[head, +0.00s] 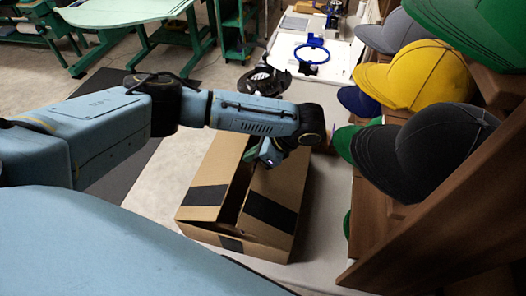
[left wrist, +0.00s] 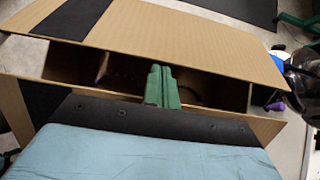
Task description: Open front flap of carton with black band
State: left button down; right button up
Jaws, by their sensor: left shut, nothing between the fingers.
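The cardboard carton (head: 226,236) with black bands sits on the pale table in the head view. Two long top flaps, a left one (head: 216,165) and a right one (head: 283,183), stand apart with a dark gap between them. In the left wrist view a broad flap (left wrist: 190,40) lies across the top, with the open gap below it. My left gripper (left wrist: 160,70) has its green fingers shut and empty, over this gap with the tips near the flap's edge; contact is unclear. In the head view my left gripper (head: 252,153) is partly hidden by its wrist. My right gripper is out of view.
Caps, including a yellow one (head: 418,76) and a black one (head: 425,150), hang on the wooden rack close on the right. A blue hoop (head: 312,57) and a black round object (head: 265,81) lie behind the carton. Open floor lies to the left.

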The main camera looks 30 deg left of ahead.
pick_arm(q)
jog(key=shift+x, duration=0.8)
jog(key=shift+a+r, duration=0.1)
